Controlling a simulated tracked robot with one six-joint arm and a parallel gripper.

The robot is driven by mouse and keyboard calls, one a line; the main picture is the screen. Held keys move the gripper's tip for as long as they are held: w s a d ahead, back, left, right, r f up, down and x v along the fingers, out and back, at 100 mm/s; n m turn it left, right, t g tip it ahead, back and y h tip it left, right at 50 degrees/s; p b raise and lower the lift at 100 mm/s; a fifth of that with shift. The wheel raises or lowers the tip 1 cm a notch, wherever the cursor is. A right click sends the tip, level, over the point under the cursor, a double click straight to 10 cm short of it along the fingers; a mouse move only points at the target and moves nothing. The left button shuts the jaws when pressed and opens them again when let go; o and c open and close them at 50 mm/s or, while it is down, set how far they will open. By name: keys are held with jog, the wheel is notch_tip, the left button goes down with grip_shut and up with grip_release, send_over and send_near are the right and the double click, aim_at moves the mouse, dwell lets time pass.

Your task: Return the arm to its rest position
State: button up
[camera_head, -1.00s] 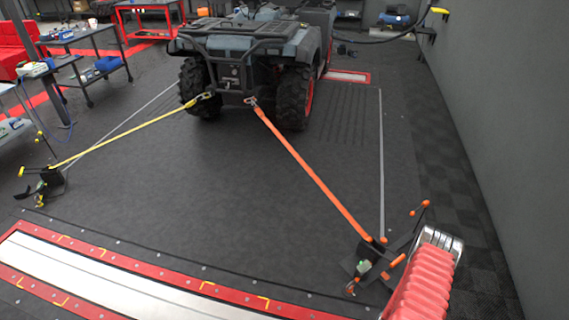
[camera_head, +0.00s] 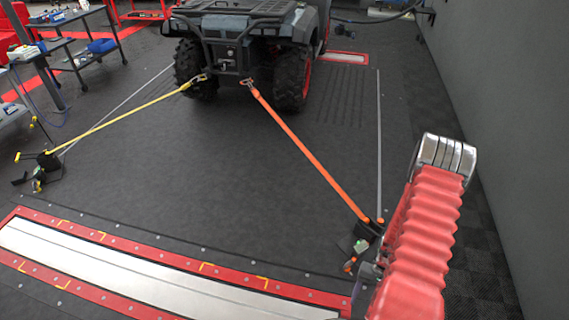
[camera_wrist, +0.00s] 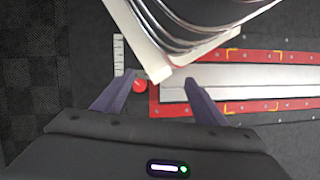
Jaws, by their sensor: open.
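My gripper (camera_wrist: 160,82) shows in the wrist view with its two dark fingers spread apart and nothing held between them. Beyond the fingers are the floor and the end of the red-edged roller strip. My own red ribbed arm part with a silver end rises at the right of the head view. It hides part of the orange strap's floor anchor (camera_head: 362,240).
A quad bike (camera_head: 245,50) stands at the back, held by a yellow strap (camera_head: 120,118) and an orange strap (camera_head: 310,150). A red-edged metal strip (camera_head: 130,270) crosses the front floor. A grey wall (camera_head: 500,120) closes the right side. A cart (camera_head: 85,45) stands at left.

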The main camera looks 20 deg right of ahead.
jog(key=w+a+r+n+h, duration=0.1)
jog(key=w+a+r, duration=0.1)
jog(key=r, duration=0.7)
jog(key=w+a+r+n+t, duration=0.1)
jog(key=w+a+r, duration=0.15)
jog(key=r, duration=0.65)
jog(key=w+a+r+h, duration=0.1)
jog(key=w+a+r, duration=0.15)
jog(key=r, duration=0.75)
jog(key=s+a+r+n+t, duration=0.1)
jog(key=a+r+n+t, duration=0.1)
jog(key=a+r, duration=0.3)
jog(key=s+a+r+n+t, duration=0.2)
jog(key=a+r, duration=0.4)
jog(key=r, duration=0.7)
jog(key=s+a+r+n+t+h, duration=0.1)
jog(key=s+a+r+t, duration=0.1)
jog(key=a+r, duration=0.4)
notch_tip(320, 180, up, 3)
jog(key=shift+f+n+t, duration=0.1)
jog(key=shift+n+t, duration=0.3)
jog(key=shift+t, duration=0.4)
